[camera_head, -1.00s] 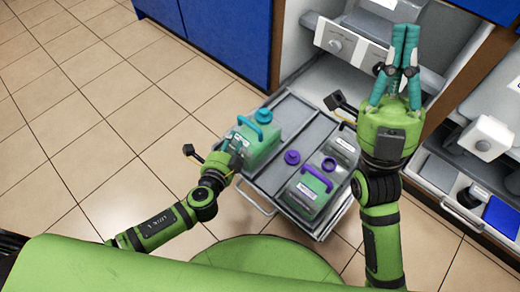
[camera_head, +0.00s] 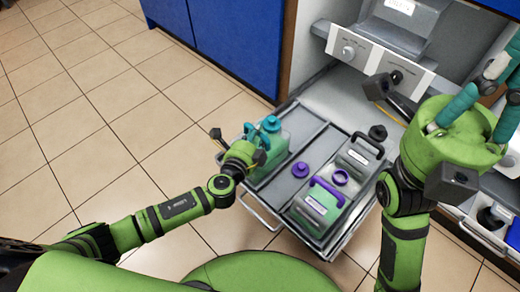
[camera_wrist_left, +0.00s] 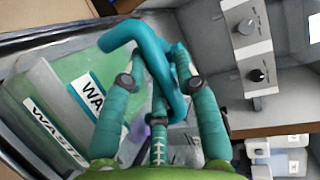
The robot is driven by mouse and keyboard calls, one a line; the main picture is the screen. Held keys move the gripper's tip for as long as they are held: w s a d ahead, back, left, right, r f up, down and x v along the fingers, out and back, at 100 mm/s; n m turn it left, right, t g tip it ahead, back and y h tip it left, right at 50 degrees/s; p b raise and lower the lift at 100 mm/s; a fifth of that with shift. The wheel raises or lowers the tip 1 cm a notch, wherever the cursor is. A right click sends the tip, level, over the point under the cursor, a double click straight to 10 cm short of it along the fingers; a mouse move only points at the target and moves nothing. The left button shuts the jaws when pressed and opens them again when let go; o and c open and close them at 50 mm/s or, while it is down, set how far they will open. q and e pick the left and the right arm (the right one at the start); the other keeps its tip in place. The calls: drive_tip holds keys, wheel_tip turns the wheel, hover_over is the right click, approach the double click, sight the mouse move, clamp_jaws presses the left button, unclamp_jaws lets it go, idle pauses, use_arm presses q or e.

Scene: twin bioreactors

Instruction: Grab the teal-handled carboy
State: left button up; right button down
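The teal-handled carboy (camera_head: 272,160) is a green container with a teal cap (camera_head: 271,123), standing at the left of the grey cart. In the left wrist view its WASTE-labelled body (camera_wrist_left: 50,100) fills the left side, and its teal handle (camera_wrist_left: 155,65) runs between my left fingers. My left gripper (camera_head: 262,141) is at this handle. Fingers and handle share a colour and overlap, so firm contact cannot be told.
The grey cart (camera_head: 257,208) also holds a purple-handled carboy (camera_head: 318,207), a black-handled container (camera_head: 357,160) and a loose purple cap (camera_head: 300,170). Bioreactor equipment with a knob panel (camera_head: 367,55) stands behind. Blue cabinets (camera_head: 238,45) are at the back left. Tiled floor is clear at left.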

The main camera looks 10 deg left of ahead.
use_arm(q)
clamp_jaws()
drive_tip(key=shift+w+r, duration=0.1)
drive_tip(key=shift+r, duration=0.15)
drive_tip(key=shift+r, duration=0.1)
